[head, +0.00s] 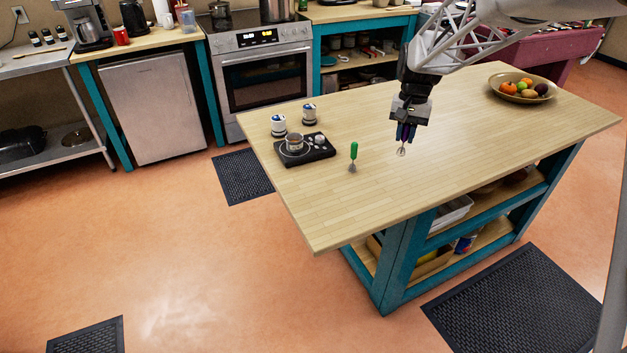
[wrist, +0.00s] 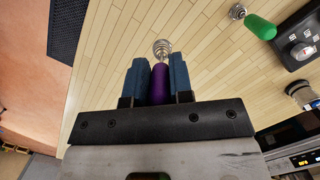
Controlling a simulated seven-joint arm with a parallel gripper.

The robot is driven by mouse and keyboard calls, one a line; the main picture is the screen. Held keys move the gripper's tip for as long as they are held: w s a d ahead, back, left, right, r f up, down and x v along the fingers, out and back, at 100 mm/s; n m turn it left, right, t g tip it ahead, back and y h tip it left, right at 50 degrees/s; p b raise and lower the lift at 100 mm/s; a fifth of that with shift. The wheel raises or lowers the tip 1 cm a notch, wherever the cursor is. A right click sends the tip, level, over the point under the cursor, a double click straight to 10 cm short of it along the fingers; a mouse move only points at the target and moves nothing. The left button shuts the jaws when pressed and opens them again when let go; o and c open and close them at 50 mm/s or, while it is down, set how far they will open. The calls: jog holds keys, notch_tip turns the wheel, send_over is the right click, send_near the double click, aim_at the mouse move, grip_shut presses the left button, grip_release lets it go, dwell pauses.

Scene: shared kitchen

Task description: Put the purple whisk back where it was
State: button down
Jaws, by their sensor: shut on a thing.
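My gripper (head: 405,131) points down over the middle of the wooden island top (head: 450,125). In the wrist view its two blue fingers (wrist: 160,84) are shut on the handle of the purple whisk (wrist: 159,88). The whisk's wire head (head: 402,151) hangs below the fingers in the head view. I cannot tell whether it touches the island top or is just above it. A second whisk with a green handle (head: 354,151) stands upright on the island, left of my gripper. It also shows at the upper right of the wrist view (wrist: 260,27).
A fruit bowl (head: 497,91) sits at the far right. The island's front and middle are clear.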

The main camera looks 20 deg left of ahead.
jog(key=s+a+f, duration=0.2)
jog(key=s+a, duration=0.4)
jog(key=s, duration=0.5)
jog(key=s+a+f, duration=0.1)
jog(key=s+a, duration=0.6)
jog(key=s, duration=0.3)
jog(key=shift+s+a+f, duration=0.3)
jog(key=shift+s+f, duration=0.05)
jog(key=shift+f, duration=0.05)
jog(key=shift+w, duration=0.1)
jog(key=w+a+f, duration=0.1)
jog(key=w+a, duration=0.7)
jog(key=w, duration=0.4)
jog(key=shift+w+a+f, duration=0.15)
jog(key=shift+w+a, duration=0.05)
jog(key=shift+w, duration=0.05)
jog(key=shift+w+a+f, duration=0.15)
jog(key=shift+w+f, duration=0.05)
jog(key=shift+f, duration=0.7)
jog(key=shift+w+a+f, duration=0.1)
jog(key=shift+w+f, duration=0.05)
jog(key=shift+f, duration=0.75)
jog(key=shift+f, duration=0.1)
